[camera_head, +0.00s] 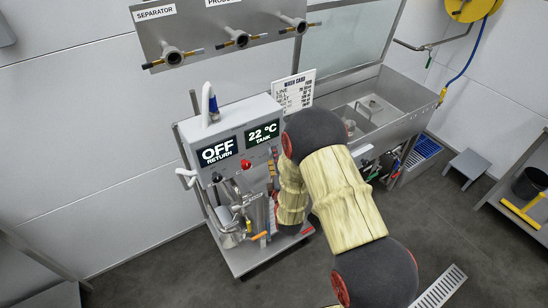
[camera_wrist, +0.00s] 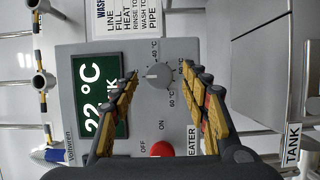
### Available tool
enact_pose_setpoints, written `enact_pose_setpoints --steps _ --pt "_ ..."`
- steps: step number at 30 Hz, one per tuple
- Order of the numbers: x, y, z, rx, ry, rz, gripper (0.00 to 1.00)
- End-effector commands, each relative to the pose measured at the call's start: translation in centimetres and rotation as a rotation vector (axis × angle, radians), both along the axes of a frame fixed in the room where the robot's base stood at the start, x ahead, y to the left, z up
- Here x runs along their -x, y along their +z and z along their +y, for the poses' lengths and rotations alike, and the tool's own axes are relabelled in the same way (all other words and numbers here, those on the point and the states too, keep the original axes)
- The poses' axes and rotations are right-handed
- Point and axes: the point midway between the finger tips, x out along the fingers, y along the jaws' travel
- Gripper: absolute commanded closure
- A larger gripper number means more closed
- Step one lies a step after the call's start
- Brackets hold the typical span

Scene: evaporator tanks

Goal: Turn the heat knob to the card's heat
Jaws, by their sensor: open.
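The round grey heat knob (camera_wrist: 158,75) is on the control box's grey face in the wrist view, with 40 °C, 60 °C and a partly hidden mark around it. A pale pointer line seems to lie toward its left side, away from the marks. My gripper (camera_wrist: 159,74) is open, one fingertip on each side of the knob; I cannot tell whether they touch it. The wash card (camera_head: 294,92) stands behind the box and shows partly in the wrist view (camera_wrist: 128,18). Its HEAT line is there, but its value is not readable. In the head view my arm hides the knob.
The control box (camera_head: 240,112) has displays reading OFF (camera_head: 217,151) and 22 °C (camera_head: 263,134). A red control (camera_wrist: 162,149) sits near ON and OFF labels, between my fingers' bases. Pipes and valves stand below the box. A steel sink (camera_head: 385,100) is at right.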

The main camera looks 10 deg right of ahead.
Motion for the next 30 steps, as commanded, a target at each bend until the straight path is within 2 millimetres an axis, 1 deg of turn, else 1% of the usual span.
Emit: enact_pose_setpoints --steps 1,4,13,30 --pt "-0.49 -0.01 -0.06 0.000 -0.001 -0.001 0.54" --pt "-1.07 0.04 -0.11 -0.001 -0.001 -0.001 0.54" --pt "-1.27 0.02 -0.13 -0.001 0.000 0.000 0.54" --pt "-1.24 -0.01 -0.13 -0.001 0.000 0.001 0.86"
